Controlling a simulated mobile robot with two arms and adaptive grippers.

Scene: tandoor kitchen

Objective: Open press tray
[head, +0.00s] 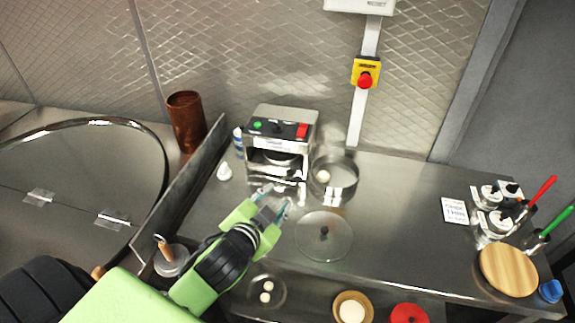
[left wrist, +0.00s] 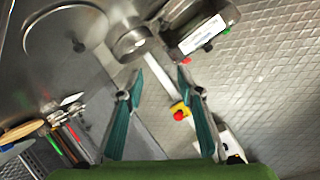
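The press (head: 281,125) is a steel box with a green button, a dark knob and a red switch on its sloped top; it stands against the wall. Its front is open, and a round plate or tray (head: 277,158) shows inside the opening. My left gripper (head: 273,199) is open and empty just in front of the press, over the counter, apart from it. In the left wrist view the two teal fingers (left wrist: 152,84) are spread, and the press (left wrist: 198,32) shows beyond them at the top. My right gripper is not in view.
A steel pan (head: 335,187) holding a pale ball stands right of the press. A round glass lid (head: 323,237) lies in front. A dark upright panel (head: 190,187) borders the left. A red emergency button (head: 365,80) is on the wall.

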